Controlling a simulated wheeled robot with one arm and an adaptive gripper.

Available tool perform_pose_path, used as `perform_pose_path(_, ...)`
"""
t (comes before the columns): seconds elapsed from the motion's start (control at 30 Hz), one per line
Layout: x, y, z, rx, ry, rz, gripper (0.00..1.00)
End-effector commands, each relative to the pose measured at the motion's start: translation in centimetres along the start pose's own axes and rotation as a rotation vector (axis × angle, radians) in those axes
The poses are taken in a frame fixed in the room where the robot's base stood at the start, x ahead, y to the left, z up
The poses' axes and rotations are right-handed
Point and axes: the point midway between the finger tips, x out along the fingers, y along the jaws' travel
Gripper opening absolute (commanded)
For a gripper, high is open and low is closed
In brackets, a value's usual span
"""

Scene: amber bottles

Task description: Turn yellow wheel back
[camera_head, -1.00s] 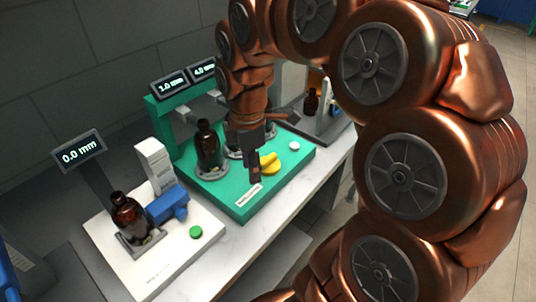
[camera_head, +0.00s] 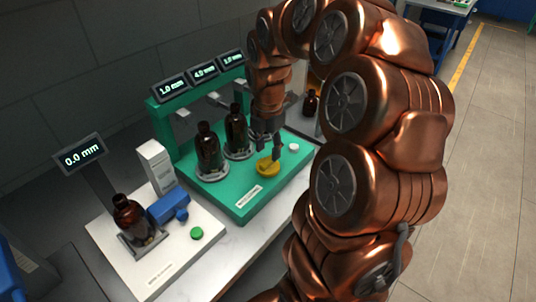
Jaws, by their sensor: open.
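The yellow wheel (camera_head: 267,168) lies on the front part of the green station (camera_head: 222,198). My gripper (camera_head: 270,152) points down just above the wheel, its fingers apart. One finger is near the wheel's back left and the other near its right side. I cannot tell whether a finger touches the wheel. Two amber bottles, a left one (camera_head: 208,152) and a middle one (camera_head: 236,130), stand on the green station behind the wheel. My arm hides the station's right rear part.
Three displays top the green station, the left one (camera_head: 171,88) reading 1.0 mm. A white knob (camera_head: 293,147) sits right of the wheel. At left, a white station (camera_head: 160,252) holds a bottle (camera_head: 130,217), a blue part (camera_head: 168,205) and a green button (camera_head: 197,233). Its display (camera_head: 81,154) reads 0.0 mm.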

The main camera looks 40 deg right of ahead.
Motion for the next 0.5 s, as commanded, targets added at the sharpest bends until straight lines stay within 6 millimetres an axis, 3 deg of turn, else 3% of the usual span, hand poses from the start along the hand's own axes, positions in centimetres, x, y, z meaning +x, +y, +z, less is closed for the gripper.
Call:
perform_pose_path(0.2, 2.4, -0.1, -0.1, 0.001, 0.004, -0.003, 0.44)
perform_pose_path(0.5, 3.5, 0.0, -0.1, 0.001, 0.002, 0.0, 0.44)
